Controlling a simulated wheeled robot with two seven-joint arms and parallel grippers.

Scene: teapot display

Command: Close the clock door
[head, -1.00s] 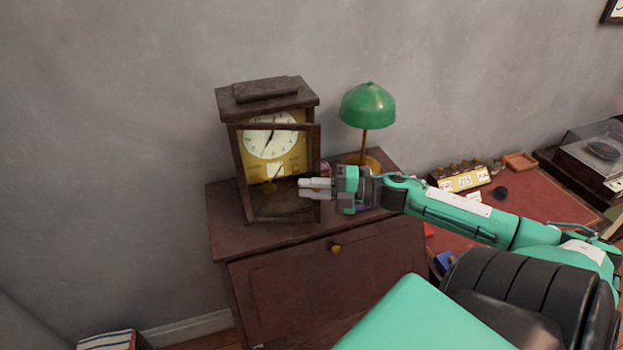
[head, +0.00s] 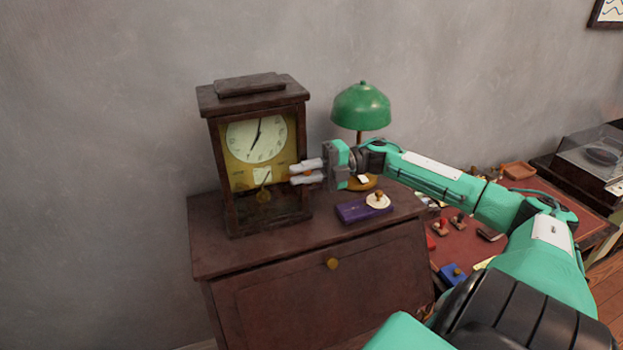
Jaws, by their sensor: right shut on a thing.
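The clock (head: 254,95) is a dark wooden case with a cream dial, standing on the brown cabinet. Its glazed clock door (head: 231,199) has a dark frame and lies flush, or very nearly flush, against the case front. I cannot tell whether a thin gap is left. My right gripper (head: 305,172) is at the door's right edge, its pale fingers closed around a small orange knob on the door. The fingers hide part of that edge. My left gripper is not in view.
A green lamp (head: 361,107) stands right of the clock, behind my right gripper. A purple box (head: 354,212) with a round cream piece on it lies on the cabinet top (head: 219,253) below my gripper. A red desk (head: 464,238) with several small items is at right.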

